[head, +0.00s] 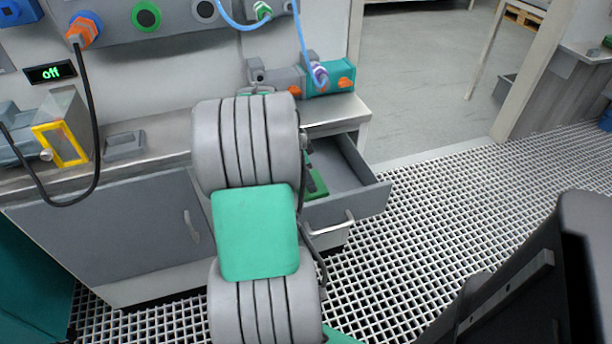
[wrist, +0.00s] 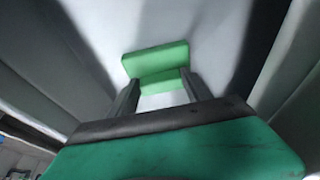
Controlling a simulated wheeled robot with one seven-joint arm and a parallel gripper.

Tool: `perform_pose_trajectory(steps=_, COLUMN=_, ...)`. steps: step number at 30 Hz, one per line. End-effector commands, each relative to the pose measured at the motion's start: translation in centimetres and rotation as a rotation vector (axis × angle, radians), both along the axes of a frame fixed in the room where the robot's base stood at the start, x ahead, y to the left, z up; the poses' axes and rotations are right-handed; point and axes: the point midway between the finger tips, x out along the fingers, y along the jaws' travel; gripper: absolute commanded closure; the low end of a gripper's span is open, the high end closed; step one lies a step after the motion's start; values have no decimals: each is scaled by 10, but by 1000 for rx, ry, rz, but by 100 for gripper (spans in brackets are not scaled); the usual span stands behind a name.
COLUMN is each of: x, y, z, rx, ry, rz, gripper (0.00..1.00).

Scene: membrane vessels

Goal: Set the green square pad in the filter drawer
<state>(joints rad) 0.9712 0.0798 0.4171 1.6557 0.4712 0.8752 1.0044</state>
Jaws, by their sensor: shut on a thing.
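The green square pad (wrist: 155,58) is between the two dark fingers of my gripper (wrist: 157,90) in the wrist view, and the gripper is shut on it. The filter drawer (head: 366,204) stands pulled open under the counter in the head view, with a grey interior. My gripper is at or inside the drawer, mostly hidden behind my arm. Some green shows at the drawer's left side there; I cannot tell whether it is pad or gripper. Pale grey surfaces and darker walls surround the pad in the wrist view. Whether the pad touches the drawer floor is unclear.
The metal counter (head: 150,152) carries a yellow-framed box (head: 60,145) at left and a teal and grey pump unit (head: 325,80) above the drawer. A black cable hangs at left. Open grating floor (head: 460,215) lies to the right of the drawer.

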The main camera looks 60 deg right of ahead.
Motion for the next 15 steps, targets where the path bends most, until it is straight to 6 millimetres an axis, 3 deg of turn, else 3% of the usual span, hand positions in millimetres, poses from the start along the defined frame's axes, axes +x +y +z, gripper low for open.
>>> perform_pose_trajectory(steps=1, x=0, y=0, z=-3, rx=0, ry=0, rz=0, gripper=90)
perform_pose_trajectory(steps=2, x=0, y=0, z=-2, rx=0, ry=0, rz=0, gripper=40)
perform_pose_trajectory(steps=9, x=0, y=0, z=-1, rx=1, ry=1, rz=0, gripper=21)
perform_pose_trajectory(steps=15, x=0, y=0, z=-1, rx=1, ry=1, rz=0, gripper=21)
